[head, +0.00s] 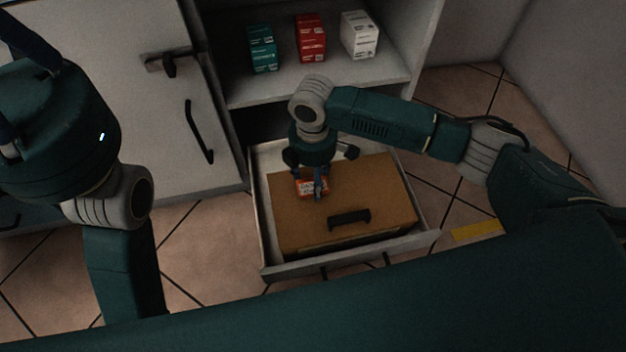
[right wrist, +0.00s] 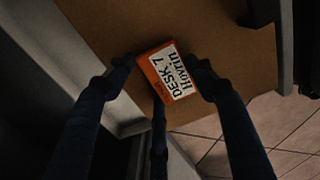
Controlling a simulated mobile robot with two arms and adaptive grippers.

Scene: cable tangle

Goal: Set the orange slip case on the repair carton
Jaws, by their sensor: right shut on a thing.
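The orange slip case (head: 307,188) is a small box with a white label. In the right wrist view the slip case (right wrist: 166,75) shows the words "DESK 7 Hovrin". My right gripper (head: 318,184) is shut on it. The brown repair carton (head: 375,190), with a black handle on its front part, lies inside the open drawer. The slip case is over the carton's left part; I cannot tell whether it touches the carton. My left gripper (head: 20,70) is at the upper left, partly cut off by the picture edge, so its opening is unclear.
The carton sits in a pale open drawer (head: 350,260) with raised walls. A green box (head: 262,48), a red box (head: 311,38) and a white box (head: 359,35) stand on the shelf behind. A cabinet door (head: 160,110) is at left. A yellow strip (head: 476,231) lies on the tiled floor.

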